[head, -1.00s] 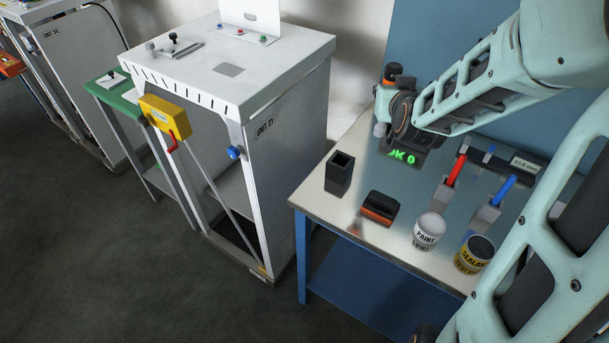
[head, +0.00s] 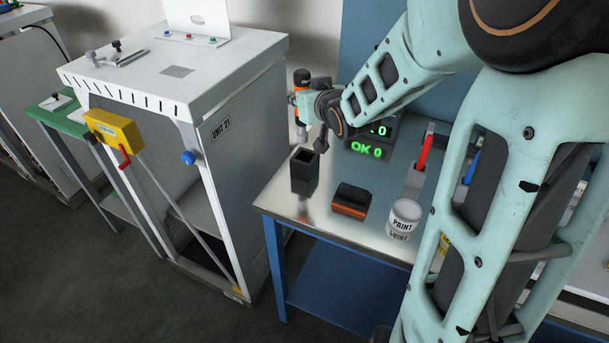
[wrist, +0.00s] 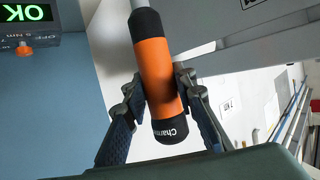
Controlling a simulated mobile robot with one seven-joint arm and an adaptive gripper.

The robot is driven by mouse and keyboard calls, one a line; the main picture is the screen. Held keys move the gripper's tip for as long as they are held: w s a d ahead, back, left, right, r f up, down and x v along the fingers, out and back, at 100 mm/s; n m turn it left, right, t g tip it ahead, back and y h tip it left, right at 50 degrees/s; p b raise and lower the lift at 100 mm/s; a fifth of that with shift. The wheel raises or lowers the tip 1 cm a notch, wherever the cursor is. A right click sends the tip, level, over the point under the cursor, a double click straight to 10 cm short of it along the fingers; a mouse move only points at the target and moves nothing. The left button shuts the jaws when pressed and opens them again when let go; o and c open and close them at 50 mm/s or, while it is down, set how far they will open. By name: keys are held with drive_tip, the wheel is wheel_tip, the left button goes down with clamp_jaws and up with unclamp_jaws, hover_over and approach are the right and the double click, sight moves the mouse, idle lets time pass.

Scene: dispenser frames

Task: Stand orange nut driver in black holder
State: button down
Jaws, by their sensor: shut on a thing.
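The orange nut driver (head: 301,98) has an orange grip with black ends and hangs upright, shaft down, in the head view. My gripper (wrist: 160,88) is shut on its grip; the wrist view shows a finger on each side of the orange nut driver (wrist: 162,72). The black holder (head: 304,174) is an open-topped square box standing near the left edge of the bench. The nut driver is above the level of the holder's mouth and appears close over or behind it; the exact gap cannot be told.
A black and orange block (head: 351,200) and a white paint can (head: 404,218) stand on the bench (head: 330,222) right of the holder. A green-lit display (head: 372,140) is behind. A red-handled tool (head: 425,148) stands farther right. A white cabinet (head: 238,150) is to the left.

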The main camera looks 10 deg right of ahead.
sight(306, 135)
drive_tip(key=shift+w+n+y, duration=0.15)
drive_tip(key=shift+n+y, duration=0.55)
drive_tip(key=shift+y, duration=0.2)
drive_tip(key=shift+s+d+f+n+y+b, duration=0.25)
drive_tip(key=shift+f+n+y+b, duration=0.15)
drive_tip(key=shift+f, duration=0.4)
wheel_tip(306, 135, down, 9)
drive_tip(key=b, duration=0.3)
drive_tip(key=shift+f, duration=0.15)
drive_tip(key=shift+s, duration=0.1)
drive_tip(key=shift+f+b, duration=0.2)
drive_tip(key=shift+b, duration=0.1)
drive_tip(key=c, duration=1.6)
unclamp_jaws()
drive_tip(key=shift+g, duration=0.3)
